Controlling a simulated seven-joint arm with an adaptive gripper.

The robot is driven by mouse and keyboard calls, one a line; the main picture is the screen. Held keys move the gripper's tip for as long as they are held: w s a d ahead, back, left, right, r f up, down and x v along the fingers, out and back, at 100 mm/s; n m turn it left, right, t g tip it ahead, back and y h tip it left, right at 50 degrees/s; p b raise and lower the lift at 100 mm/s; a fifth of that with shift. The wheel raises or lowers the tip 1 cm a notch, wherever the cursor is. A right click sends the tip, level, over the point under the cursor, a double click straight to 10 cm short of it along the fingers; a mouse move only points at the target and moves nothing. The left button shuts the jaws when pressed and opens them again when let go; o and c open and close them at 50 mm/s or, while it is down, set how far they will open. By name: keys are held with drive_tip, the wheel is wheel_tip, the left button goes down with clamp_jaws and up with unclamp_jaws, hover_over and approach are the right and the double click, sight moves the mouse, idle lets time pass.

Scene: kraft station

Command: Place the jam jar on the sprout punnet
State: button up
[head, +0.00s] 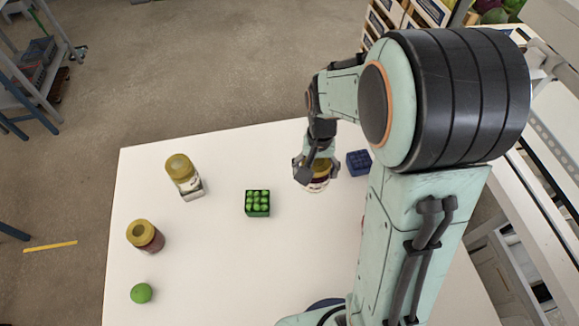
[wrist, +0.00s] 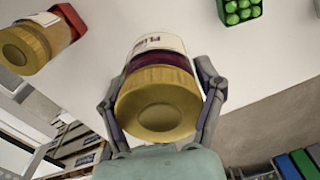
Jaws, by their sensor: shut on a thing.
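My gripper (head: 318,170) is shut on a jam jar (head: 318,184) with a gold lid, right of the punnet in the head view. In the wrist view, the fingers (wrist: 162,66) clasp this jar (wrist: 158,98) from both sides; its gold lid faces the camera, with dark red contents and a white label beyond. I cannot tell whether its base touches the table. The sprout punnet (head: 257,203), dark with green sprouts, sits mid-table, apart from the jar, its top clear. It also shows at the wrist view's top right (wrist: 240,12).
On the white table (head: 215,275) stand a pale gold-lidded jar (head: 185,178), a dark red gold-lidded jar (head: 145,236), a green lime (head: 141,293) and a blue punnet (head: 359,162) close right of my gripper. An amber jar (wrist: 38,40) shows in the wrist view. My arm hides the table's right side.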

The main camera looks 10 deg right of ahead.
drive_tip(key=shift+s+m, duration=0.5)
drive_tip(key=shift+m, duration=0.1)
drive_tip(key=s+a+r, duration=0.5)
drive_tip(key=s+a, duration=0.3)
drive_tip(key=s, duration=0.2)
hover_over(257, 199)
drive_tip(key=shift+m, duration=0.4)
drive_tip(key=f, duration=0.5)
drive_tip(key=s+f, duration=0.1)
drive_tip(key=f, duration=0.2)
drive_tip(key=shift+d+f, duration=0.1)
drive_tip(key=shift+f, duration=0.25)
drive_tip(key=shift+w+f, duration=0.4)
drive_tip(key=shift+f, duration=0.75)
drive_tip(key=shift+w+f, duration=0.1)
drive_tip(key=shift+f, duration=0.8)
drive_tip(key=shift+f, duration=0.15)
